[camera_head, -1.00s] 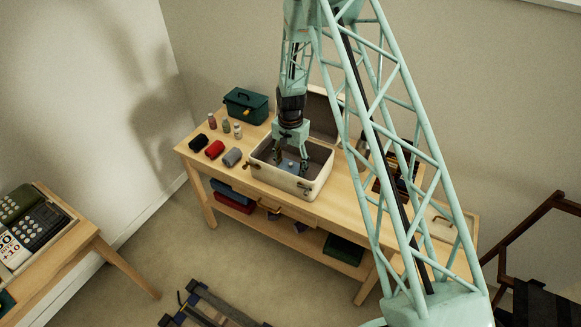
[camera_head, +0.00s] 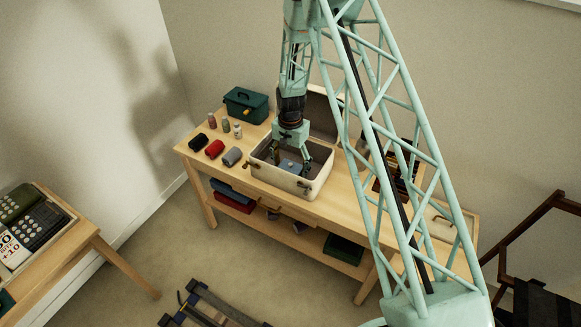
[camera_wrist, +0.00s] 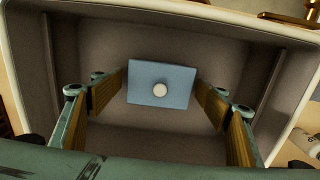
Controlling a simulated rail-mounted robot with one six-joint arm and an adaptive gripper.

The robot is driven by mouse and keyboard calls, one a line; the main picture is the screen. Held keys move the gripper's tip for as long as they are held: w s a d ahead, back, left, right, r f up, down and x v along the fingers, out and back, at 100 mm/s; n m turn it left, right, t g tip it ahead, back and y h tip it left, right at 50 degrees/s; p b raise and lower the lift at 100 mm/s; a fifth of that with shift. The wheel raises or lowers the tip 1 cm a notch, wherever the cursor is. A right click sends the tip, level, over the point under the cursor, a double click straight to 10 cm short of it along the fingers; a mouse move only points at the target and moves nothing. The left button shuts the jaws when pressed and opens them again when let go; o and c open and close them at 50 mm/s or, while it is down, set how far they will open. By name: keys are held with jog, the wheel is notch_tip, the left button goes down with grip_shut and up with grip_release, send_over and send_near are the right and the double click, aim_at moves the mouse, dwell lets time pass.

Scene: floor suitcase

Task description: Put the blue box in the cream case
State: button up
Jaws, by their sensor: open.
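The cream case (camera_head: 302,189) stands open on the wooden table, its lid raised at the back. The blue box (camera_wrist: 161,84), a flat light-blue block with a round white knob, is inside the case. It also shows in the head view (camera_head: 290,166), partly hidden by my gripper. My gripper (camera_wrist: 161,95) is open inside the case, its wooden-faced fingers on either side of the box. In the wrist view, gaps show between the box and both fingers. In the head view, my gripper (camera_head: 290,172) points down into the case.
Left of the case lie black, red and grey rolls (camera_head: 214,149) and several small bottles (camera_head: 225,124). A dark green toolbox (camera_head: 246,104) stands at the back left. A rack of dark items (camera_head: 398,168) is to the right. Free tabletop shows right of the case.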

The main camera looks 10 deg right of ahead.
jog(key=shift+r, duration=0.2)
notch_tip(320, 180, up, 12)
dwell(0.9)
dwell(0.8)
